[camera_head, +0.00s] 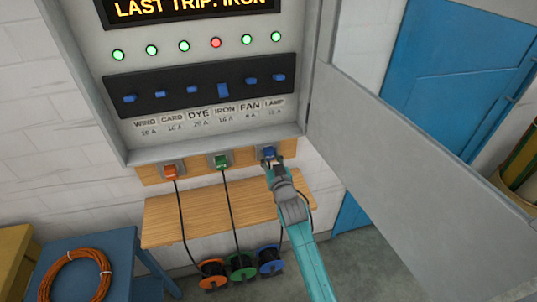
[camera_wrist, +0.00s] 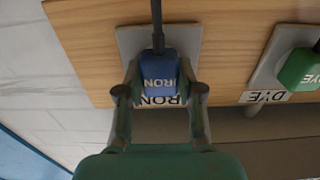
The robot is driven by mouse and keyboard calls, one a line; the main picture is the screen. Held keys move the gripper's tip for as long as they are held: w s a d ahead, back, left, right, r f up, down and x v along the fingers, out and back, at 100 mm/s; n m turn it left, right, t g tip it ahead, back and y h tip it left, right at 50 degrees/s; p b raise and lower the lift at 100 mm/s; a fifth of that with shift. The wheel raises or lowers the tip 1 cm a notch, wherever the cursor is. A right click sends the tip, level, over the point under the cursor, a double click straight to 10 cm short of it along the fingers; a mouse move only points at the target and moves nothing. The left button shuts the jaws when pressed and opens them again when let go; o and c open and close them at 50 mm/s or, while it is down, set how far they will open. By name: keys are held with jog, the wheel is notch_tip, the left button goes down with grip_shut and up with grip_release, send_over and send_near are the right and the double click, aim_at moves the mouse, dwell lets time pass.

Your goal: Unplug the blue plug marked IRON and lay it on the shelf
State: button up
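The blue plug marked IRON (camera_head: 268,152) sits in the rightmost socket of the strip under the panel. In the wrist view the blue plug (camera_wrist: 158,72) is against its grey plate (camera_wrist: 126,42), with its black cord running up the picture. My gripper (camera_head: 272,165) is at this plug. In the wrist view the fingertips of my gripper (camera_wrist: 159,68) stand on both sides of the plug, very close to it. I cannot tell whether they press on it. The wooden shelf (camera_head: 190,222) is below the sockets, bare apart from cords passing in front.
An orange plug (camera_head: 170,172) and a green plug (camera_head: 221,161) sit in the sockets to the left. Their cords hang to reels (camera_head: 213,273) below the shelf. The open grey panel door (camera_head: 420,160) stands close on the right. A blue stool (camera_head: 115,250) holds a coiled orange cable (camera_head: 75,278).

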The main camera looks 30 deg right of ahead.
aim_at(270, 157)
grip_shut()
jog(key=shift+v, duration=2.95)
